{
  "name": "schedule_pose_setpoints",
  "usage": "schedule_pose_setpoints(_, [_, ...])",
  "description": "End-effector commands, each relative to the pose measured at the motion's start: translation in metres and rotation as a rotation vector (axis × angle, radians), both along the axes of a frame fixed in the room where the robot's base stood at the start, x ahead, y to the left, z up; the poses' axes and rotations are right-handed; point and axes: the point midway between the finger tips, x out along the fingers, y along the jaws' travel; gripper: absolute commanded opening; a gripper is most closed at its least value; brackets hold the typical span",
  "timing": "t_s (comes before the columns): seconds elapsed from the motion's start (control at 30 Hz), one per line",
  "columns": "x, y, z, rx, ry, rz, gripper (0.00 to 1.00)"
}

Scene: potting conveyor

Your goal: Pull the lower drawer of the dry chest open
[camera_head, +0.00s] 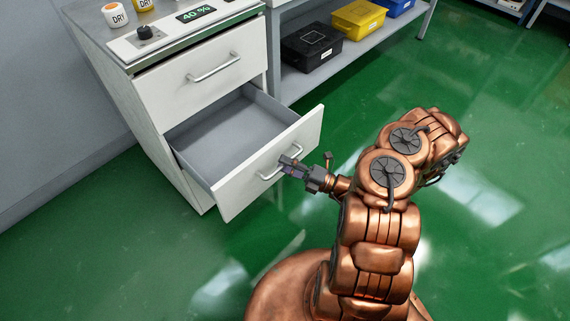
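The dry chest (152,135) is a white cabinet at the left with two drawers. Its upper drawer (180,86) is shut. Its lower drawer (248,180) is pulled well out, and its grey inside looks empty.
On the chest top are a control panel (160,38) reading 40 % and jars marked DRY (118,15). A shelf (330,70) behind holds black (311,46) and yellow (358,18) bins. The green floor (470,150) is clear to the right.

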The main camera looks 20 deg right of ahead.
Motion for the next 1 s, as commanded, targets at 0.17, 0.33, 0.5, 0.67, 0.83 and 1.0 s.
schedule_pose_setpoints(0.17, [-0.013, -0.014, -0.004, -0.001, 0.0, -0.003, 0.39])
schedule_pose_setpoints(0.33, [-0.031, -0.033, -0.009, -0.003, 0.001, -0.005, 0.39])
schedule_pose_setpoints(0.5, [-0.051, -0.053, -0.014, -0.002, 0.0, -0.005, 0.39])
schedule_pose_setpoints(0.67, [-0.067, -0.068, -0.018, 0.001, 0.0, -0.004, 0.39])
schedule_pose_setpoints(0.83, [-0.078, -0.079, -0.021, 0.0, 0.001, -0.002, 0.39])
schedule_pose_setpoints(1.0, [-0.081, -0.082, -0.022, 0.0, 0.001, -0.001, 0.39])
